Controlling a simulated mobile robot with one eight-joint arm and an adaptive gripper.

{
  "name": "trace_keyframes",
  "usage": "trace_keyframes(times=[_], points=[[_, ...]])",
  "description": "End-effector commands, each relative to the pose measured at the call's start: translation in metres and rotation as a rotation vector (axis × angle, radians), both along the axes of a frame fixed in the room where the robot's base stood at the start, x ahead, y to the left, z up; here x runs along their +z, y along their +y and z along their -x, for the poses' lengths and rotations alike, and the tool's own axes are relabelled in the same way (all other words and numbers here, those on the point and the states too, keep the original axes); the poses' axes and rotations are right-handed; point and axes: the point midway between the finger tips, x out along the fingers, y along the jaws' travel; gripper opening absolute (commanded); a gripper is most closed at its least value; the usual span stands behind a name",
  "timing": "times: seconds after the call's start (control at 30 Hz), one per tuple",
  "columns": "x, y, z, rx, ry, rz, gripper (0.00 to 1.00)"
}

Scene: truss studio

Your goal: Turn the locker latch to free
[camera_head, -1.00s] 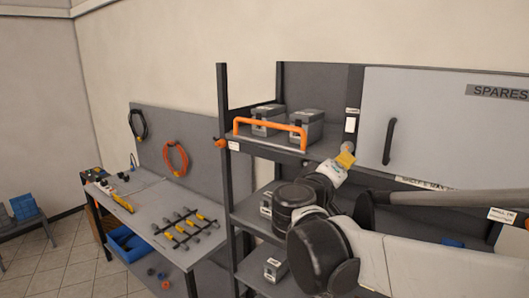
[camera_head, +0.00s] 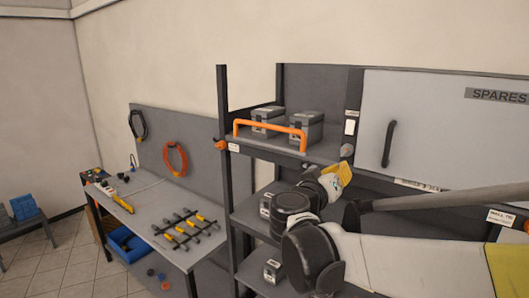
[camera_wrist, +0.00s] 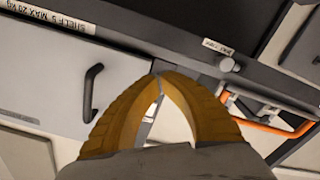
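The grey locker door (camera_head: 450,130), marked SPARES, is closed at the right of the head view. Its black handle (camera_head: 389,143) also shows at the left of the wrist view (camera_wrist: 91,92). A small grey knob (camera_head: 347,150), seemingly the latch, sits on the dark post beside the door. It also shows in the wrist view (camera_wrist: 229,65), near a small white label. My gripper (camera_head: 341,173) has yellow fingers and is just below the knob in the head view. In the wrist view the fingertips (camera_wrist: 160,76) meet, with nothing visible between them. The knob is clear of them.
An orange bar (camera_head: 270,122) runs along the front of the shelf left of the locker, before two grey boxes (camera_head: 304,127). Dark shelf edges and posts surround my arm. A workbench (camera_head: 160,212) with tools stands further left.

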Motion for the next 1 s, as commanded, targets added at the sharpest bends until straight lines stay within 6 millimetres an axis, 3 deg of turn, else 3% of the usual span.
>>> trace_keyframes(times=[0.33, 1.0], points=[[0.0, -0.021, -0.029, -0.001, 0.001, 0.002, 0.0], [0.002, -0.022, -0.032, 0.0, 0.001, 0.002, 0.0]])
